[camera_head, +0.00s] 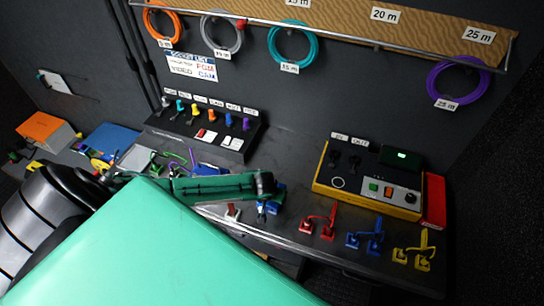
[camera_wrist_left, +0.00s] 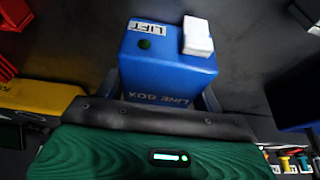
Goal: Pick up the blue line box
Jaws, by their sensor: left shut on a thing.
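The blue line box (camera_wrist_left: 168,75) fills the middle of the left wrist view. It carries a "LIFT" label, a dark green round spot, a white block on top and "LINE BOX" lettering on its side. My left gripper (camera_head: 267,190) has a dark green body, and its grey fingers stand on both sides of the box, shut on it. In the head view the box is mostly hidden by the gripper, with only small blue parts showing at the fingers. I cannot tell whether it touches the desk. My right gripper is in neither view.
Red (camera_head: 320,225), blue (camera_head: 366,238) and yellow (camera_head: 414,252) plug pieces stand right of the gripper along the desk's front. A yellow-edged console (camera_head: 367,199) and a red box (camera_head: 433,201) stand behind them. A panel with coloured plugs (camera_head: 205,130) lies behind my arm.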

